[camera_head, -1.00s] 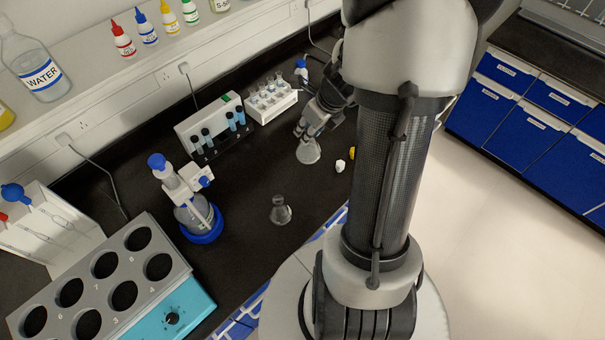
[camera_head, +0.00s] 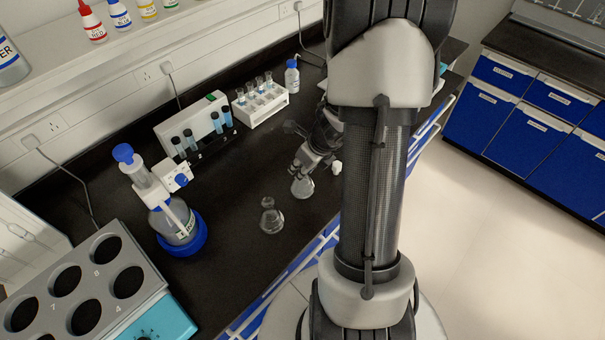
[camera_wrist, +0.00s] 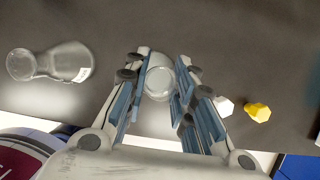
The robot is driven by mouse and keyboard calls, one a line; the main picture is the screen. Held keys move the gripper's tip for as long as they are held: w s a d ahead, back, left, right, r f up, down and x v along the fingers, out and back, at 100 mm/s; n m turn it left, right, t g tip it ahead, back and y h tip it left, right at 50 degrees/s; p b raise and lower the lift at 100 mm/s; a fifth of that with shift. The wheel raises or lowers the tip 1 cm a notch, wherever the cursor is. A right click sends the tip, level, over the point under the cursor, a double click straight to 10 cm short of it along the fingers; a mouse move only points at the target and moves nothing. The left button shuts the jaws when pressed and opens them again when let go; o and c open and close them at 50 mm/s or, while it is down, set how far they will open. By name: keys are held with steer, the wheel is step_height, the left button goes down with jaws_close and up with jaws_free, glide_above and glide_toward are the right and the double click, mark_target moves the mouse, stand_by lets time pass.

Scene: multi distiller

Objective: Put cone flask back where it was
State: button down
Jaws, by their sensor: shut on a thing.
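My gripper (camera_head: 305,166) is shut on a clear glass cone flask (camera_head: 302,187), and points down at the black bench near its front edge. In the wrist view the held flask (camera_wrist: 159,80) sits between the two fingers of my gripper (camera_wrist: 158,92), seen mostly from its mouth end. I cannot tell whether its base touches the bench. A second clear cone flask (camera_head: 271,218) stands on the bench to the left of the held one; it also shows at the left in the wrist view (camera_wrist: 58,64).
A blue-based dispenser bottle (camera_head: 180,225) stands left of the flasks. A tube rack (camera_head: 262,106) and vial holder (camera_head: 192,124) are at the back. A white stopper (camera_wrist: 224,106) and yellow stopper (camera_wrist: 257,112) lie right of my gripper. Bench between flasks and racks is clear.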

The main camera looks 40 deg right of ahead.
steer(key=shift+f, duration=0.45)
steer(key=shift+f, duration=0.2)
steer(key=c, duration=1.3)
jaws_free()
steer(key=shift+c, duration=0.2)
steer(key=shift+r, duration=0.1)
steer(key=shift+r, duration=0.1)
steer(key=shift+r+p, duration=0.3)
steer(key=shift+r, duration=0.05)
steer(key=p+v, duration=0.6)
steer(key=v, duration=0.5)
steer(key=shift+s, duration=0.15)
